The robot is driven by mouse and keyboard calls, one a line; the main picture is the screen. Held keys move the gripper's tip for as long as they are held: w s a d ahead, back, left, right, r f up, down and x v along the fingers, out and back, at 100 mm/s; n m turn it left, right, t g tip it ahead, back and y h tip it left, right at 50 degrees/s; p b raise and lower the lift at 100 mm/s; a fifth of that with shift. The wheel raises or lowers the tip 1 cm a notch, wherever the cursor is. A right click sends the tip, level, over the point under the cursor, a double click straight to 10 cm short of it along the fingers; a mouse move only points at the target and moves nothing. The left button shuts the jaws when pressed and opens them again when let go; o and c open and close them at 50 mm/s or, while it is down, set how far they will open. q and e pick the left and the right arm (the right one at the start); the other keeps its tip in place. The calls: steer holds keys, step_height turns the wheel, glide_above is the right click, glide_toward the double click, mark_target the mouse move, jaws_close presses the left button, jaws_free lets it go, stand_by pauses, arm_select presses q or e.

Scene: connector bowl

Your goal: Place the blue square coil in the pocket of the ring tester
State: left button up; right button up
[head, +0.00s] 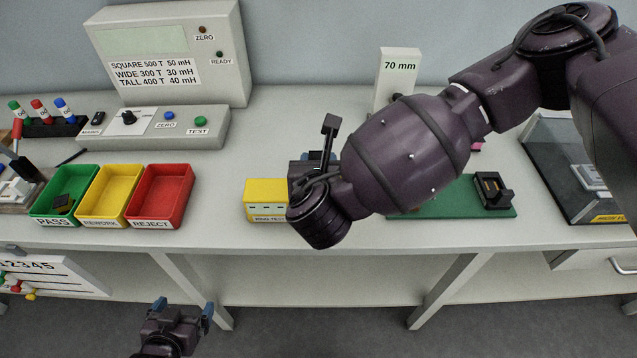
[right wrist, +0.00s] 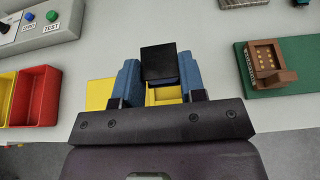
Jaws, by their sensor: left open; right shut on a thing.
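The blue square coil (right wrist: 159,64) shows a black square face and a dark blue side in the right wrist view. It sits between the blue fingers of my right gripper (right wrist: 158,75), which is shut on it. The yellow ring tester (head: 265,191) stands near the bench's front edge; it also shows in the right wrist view (right wrist: 98,93). The coil appears over the tester's yellow recess; I cannot tell whether they touch. In the head view my right gripper (head: 318,158) is at the tester's right side and its wrist hides the coil. My left gripper (head: 184,309) is open and empty, low in front of the bench.
Green (head: 52,203), yellow (head: 98,209) and red (head: 150,212) trays stand left of the tester. A control box (head: 155,130) is behind them. A green board (head: 455,203) with a dark socket (head: 493,190) lies to the right. Bare bench separates the red tray and tester.

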steer(key=shift+f, duration=0.85)
step_height(320, 180, down, 4)
steer(key=shift+r+b, duration=0.1)
steer(key=shift+b, duration=0.2)
steer(key=o, duration=0.9)
